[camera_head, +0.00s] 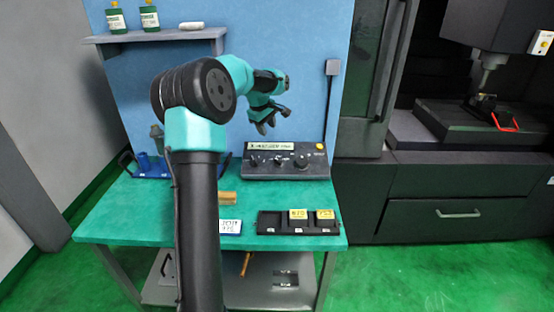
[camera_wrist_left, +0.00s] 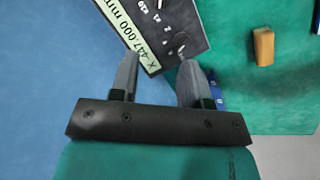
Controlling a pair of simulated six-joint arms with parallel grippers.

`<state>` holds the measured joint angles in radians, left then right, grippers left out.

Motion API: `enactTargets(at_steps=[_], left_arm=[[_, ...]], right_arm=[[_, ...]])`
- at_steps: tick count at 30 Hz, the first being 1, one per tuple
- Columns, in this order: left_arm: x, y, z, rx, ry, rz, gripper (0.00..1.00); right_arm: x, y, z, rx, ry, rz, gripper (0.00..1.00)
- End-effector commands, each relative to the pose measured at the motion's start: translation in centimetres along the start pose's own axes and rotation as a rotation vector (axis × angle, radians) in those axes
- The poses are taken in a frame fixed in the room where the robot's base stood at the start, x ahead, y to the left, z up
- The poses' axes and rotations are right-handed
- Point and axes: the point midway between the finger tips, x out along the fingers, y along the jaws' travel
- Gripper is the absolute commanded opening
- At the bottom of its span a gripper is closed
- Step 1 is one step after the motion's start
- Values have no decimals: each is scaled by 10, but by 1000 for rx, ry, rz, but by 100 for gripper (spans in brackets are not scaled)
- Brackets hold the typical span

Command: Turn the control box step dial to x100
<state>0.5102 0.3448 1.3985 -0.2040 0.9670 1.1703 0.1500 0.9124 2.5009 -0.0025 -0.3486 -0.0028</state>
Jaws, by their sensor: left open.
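The dark control box (camera_head: 286,171) stands at the back of the green table, with a pale display strip, a row of dark knobs and a yellow button (camera_head: 320,146). I cannot read the knob settings in the head view. My left gripper (camera_head: 265,122) is open and empty, above the box's left part, pointing down. In the left wrist view the control box (camera_wrist_left: 165,28) is partly cut off at the top, tilted, with "X 447.000 mm" on its display and some dial letters. The open fingers (camera_wrist_left: 158,68) frame its lower edge there. My right gripper is not in view.
A black tray (camera_head: 273,230) with yellow-labelled pieces lies at the table's front right. A white card (camera_head: 231,227) and a tan block (camera_head: 228,197) lie left of it; the block also shows in the left wrist view (camera_wrist_left: 263,46). A shelf (camera_head: 160,35) with bottles hangs behind.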

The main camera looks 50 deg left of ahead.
Motion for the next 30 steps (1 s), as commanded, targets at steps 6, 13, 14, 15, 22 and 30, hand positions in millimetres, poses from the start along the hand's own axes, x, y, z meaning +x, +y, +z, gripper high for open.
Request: enactTargets(at_steps=[6,13,14,15,22,30], left_arm=[[20,0,0,1,-2,-2,43],[58,0,1,2,-2,-3,43],[63,0,1,2,-3,-3,43],[70,0,1,2,-2,-3,43],[109,0,1,2,-3,-2,43],[153,0,1,2,-3,0,43]], right_arm=[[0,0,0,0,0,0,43],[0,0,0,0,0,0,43],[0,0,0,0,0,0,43],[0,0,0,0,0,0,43],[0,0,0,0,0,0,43],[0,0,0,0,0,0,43]])
